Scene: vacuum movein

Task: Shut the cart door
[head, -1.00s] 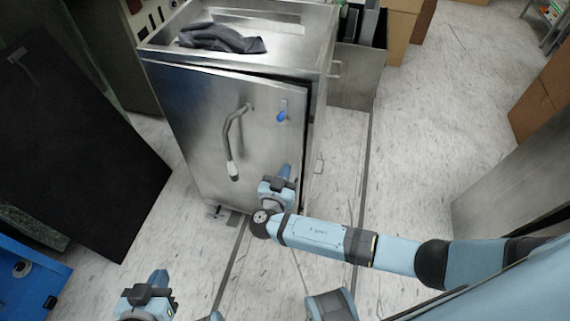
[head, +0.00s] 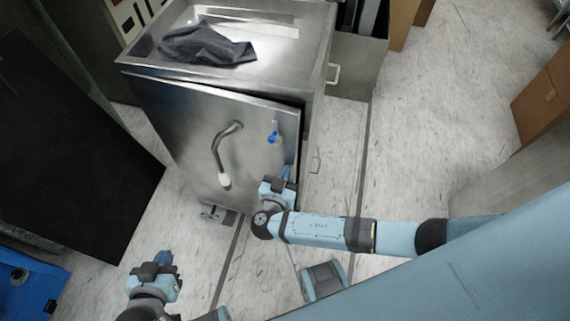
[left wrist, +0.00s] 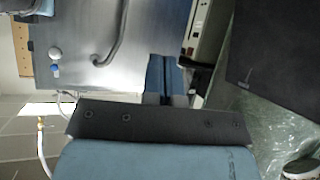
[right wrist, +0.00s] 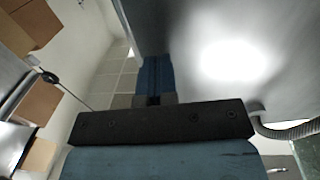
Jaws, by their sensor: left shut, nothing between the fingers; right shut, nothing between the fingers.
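The metal cart (head: 314,75) stands at the upper middle of the head view. Its door (head: 190,130) has a curved handle (head: 218,150) and a blue latch (head: 273,134). The door is slightly ajar, with a dark gap along its top and right edges. My right gripper (head: 285,178) is shut and empty at the door's lower right edge; whether it touches is hard to tell. The door surface (right wrist: 235,70) fills the right of the right wrist view. My left gripper (head: 163,262) is shut and empty, in front of the cart and apart from it. The left wrist view shows the door (left wrist: 80,25) ahead.
A dark cloth (head: 205,45) lies on the cart top. A black panel (head: 70,150) stands at the left, a blue object (head: 25,285) at the lower left. Brown boxes (head: 540,100) are at the right.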

